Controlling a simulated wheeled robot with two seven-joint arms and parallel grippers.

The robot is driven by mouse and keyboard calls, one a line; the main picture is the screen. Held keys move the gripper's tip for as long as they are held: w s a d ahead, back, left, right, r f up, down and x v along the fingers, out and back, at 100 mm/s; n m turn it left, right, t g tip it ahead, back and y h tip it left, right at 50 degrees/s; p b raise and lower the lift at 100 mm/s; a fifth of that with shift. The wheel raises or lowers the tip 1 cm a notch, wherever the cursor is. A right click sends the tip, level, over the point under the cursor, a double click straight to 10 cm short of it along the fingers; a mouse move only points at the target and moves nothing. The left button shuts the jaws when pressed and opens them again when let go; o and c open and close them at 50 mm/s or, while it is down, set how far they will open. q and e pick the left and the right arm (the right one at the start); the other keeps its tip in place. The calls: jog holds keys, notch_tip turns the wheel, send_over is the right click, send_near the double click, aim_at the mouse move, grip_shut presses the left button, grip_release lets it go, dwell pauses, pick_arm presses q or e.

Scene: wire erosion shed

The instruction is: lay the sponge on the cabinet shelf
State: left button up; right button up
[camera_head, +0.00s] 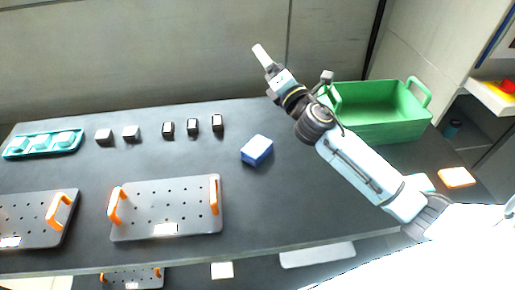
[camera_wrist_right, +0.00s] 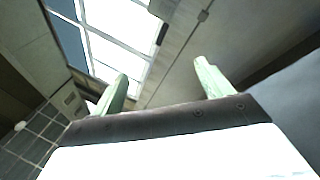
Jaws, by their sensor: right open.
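A blue block (camera_head: 257,150) with a paler side lies on the dark table right of its middle; it may be the sponge. A flat orange block (camera_head: 457,177) with a pale side lies at the table's right end, so I cannot be sure which is the sponge. The cabinet shelf (camera_head: 487,97) at the far right is pale and carries red and yellow things. My right gripper (camera_head: 261,55) is raised, above and apart from the blue block. In the right wrist view its two pale green fingers (camera_wrist_right: 161,70) are apart with nothing between them. My left gripper is out of view.
A green handled crate (camera_head: 380,135) stands at the table's back right. Two grey plates with orange handles (camera_head: 165,215) (camera_head: 25,225) lie at the front left. A teal tray (camera_head: 14,153) and several small dark blocks (camera_head: 168,129) line the back. Table around the blue block is clear.

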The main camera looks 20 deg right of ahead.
jog(key=w+f+m+g+h, duration=0.3)
jog(key=w+m+g, duration=0.2)
jog(key=n+g+y, duration=0.2)
jog(key=g, duration=1.4)
send_over(257, 146)
jog(key=f, duration=1.3)
jog(key=shift+s, duration=0.35)
jog(key=shift+w+f, duration=0.2)
jog(key=shift+f, duration=1.15)
jog(key=shift+w+f, duration=0.15)
jog(key=shift+f, duration=1.2)
jog(key=shift+r, duration=0.1)
jog(key=c, duration=1.1)
